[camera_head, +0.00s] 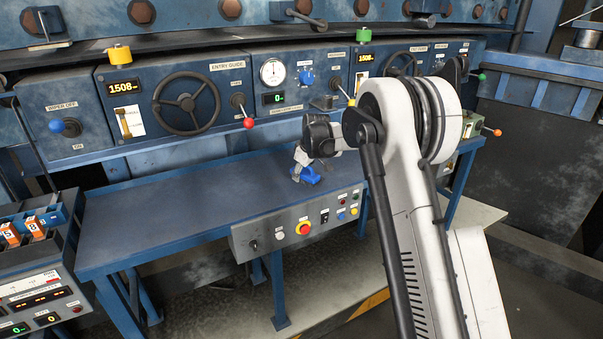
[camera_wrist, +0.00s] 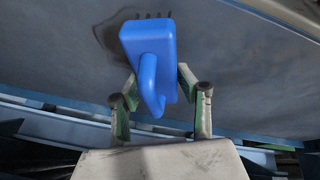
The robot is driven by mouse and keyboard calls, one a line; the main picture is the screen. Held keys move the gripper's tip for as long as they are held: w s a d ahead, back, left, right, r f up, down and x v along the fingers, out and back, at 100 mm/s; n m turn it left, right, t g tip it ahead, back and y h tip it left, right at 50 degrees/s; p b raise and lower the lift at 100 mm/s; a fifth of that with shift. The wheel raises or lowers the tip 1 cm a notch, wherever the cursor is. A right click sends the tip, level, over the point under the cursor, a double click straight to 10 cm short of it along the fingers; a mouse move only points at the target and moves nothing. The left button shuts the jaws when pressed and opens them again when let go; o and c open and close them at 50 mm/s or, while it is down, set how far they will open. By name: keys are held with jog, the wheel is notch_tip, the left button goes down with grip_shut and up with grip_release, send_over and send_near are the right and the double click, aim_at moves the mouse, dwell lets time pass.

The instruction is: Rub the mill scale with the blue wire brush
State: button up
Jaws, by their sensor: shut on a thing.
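The blue wire brush (camera_wrist: 152,62) is held between the two fingers of my gripper (camera_wrist: 156,88) in the wrist view. Its blue back and handle face the camera, and some bristle tips show at its far edge. A dark patch (camera_wrist: 112,36), which looks like the mill scale, lies on the grey surface behind and left of the brush. I cannot tell whether the bristles touch it. In the head view the blue brush (camera_head: 310,176) is small, below my gripper (camera_head: 301,165), over the blue bench. No dark patch can be made out in the head view.
The blue bench (camera_head: 170,215) is mostly bare left of the brush. Behind it stands a panel with handwheels (camera_head: 186,103), gauges and a red-knobbed lever (camera_head: 248,122). A grey button box (camera_head: 300,222) is on the bench's front edge. A rack with orange-labelled boxes (camera_head: 35,226) is at left.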

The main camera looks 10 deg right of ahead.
aim_at(318, 171)
jog(key=shift+f+b, duration=0.75)
jog(key=shift+f, duration=0.25)
dwell(0.4)
jog(key=shift+d, duration=0.1)
